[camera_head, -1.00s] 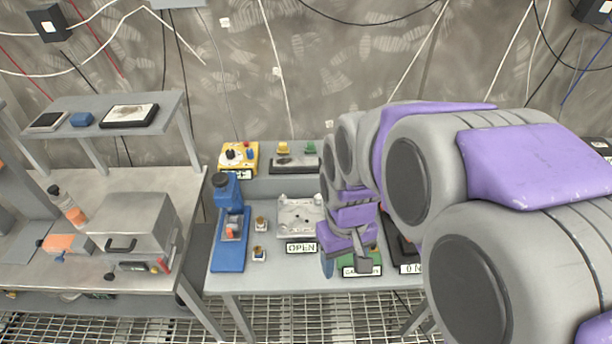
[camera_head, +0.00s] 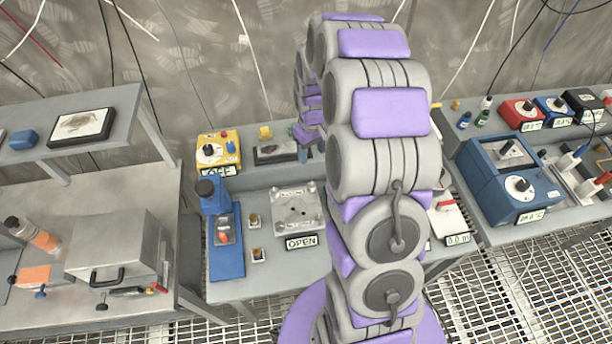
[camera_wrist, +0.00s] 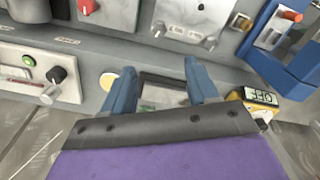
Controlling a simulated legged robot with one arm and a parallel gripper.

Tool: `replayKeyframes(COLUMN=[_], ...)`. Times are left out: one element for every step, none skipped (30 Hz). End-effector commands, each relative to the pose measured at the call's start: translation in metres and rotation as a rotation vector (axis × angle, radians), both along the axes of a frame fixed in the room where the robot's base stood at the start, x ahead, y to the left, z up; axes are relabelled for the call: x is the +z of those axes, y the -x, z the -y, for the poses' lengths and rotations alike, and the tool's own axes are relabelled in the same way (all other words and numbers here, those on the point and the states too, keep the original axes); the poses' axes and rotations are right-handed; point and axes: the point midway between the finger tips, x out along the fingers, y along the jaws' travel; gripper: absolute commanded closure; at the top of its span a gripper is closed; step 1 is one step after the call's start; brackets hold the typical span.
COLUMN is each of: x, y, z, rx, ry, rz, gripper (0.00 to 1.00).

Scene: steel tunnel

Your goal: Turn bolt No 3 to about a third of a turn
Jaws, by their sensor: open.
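A light grey plate (camera_head: 296,208) with several small fastener-like spots lies on the bench behind an OPEN sign (camera_head: 301,242). It also shows in the upper middle of the wrist view (camera_wrist: 195,20). I cannot read any bolt number, and I cannot tell which spot is bolt No 3. My gripper (camera_wrist: 160,85) is open, with its two blue fingers apart and nothing held. Behind the fingers is a dark-framed plate (camera_wrist: 163,98) with a greenish patch. In the head view my gripper is small, above the back of the bench and beyond the grey plate, partly hidden by my arm.
A yellow box (camera_head: 217,148) and a dark plate (camera_head: 275,152) stand at the back of the bench. A blue instrument (camera_head: 508,175) stands on the right bench. My arm hides the bench's middle.

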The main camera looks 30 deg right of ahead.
Motion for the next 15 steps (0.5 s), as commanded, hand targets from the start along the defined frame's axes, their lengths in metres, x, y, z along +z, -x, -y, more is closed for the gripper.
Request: replayKeyframes(x=[-0.005, -0.008, -0.013, -0.018, -0.023, -0.03, -0.037, -0.043, -0.052, -0.058, -0.064, -0.071, -0.077, -0.083, -0.091], y=[0.0, 0.0, 0.0, 0.0, -0.001, 0.0, 0.0, 0.0, 0.0, 0.001, 0.0, 0.0, 0.0, 0.001, 0.001], z=[0.0, 0.0, 0.0, 0.0, 0.0, 0.0, 0.0, -0.001, -0.001, -0.001, -0.001, -0.001, -0.001, -0.001, -0.001], rx=[0.0, 0.0, 0.0, 0.0, 0.0, 0.0, 0.0, 0.0, 0.0, 0.0, 0.0, 0.0, 0.0, 0.0, 0.0], ry=[-0.001, -0.001, 0.0, 0.0, -0.001, -0.001, 0.0, -0.001, -0.002, -0.002, -0.001, -0.001, -0.001, -0.001, -0.002], rz=[-0.003, -0.003, -0.004, -0.004, -0.003, -0.003, -0.005, -0.007, -0.009, -0.009, -0.008, -0.006, -0.007, -0.008, -0.008], gripper=[0.42, 0.42, 0.42, 0.42, 0.42, 0.42, 0.42, 0.42, 0.42, 0.42, 0.42, 0.42, 0.42, 0.42, 0.42])
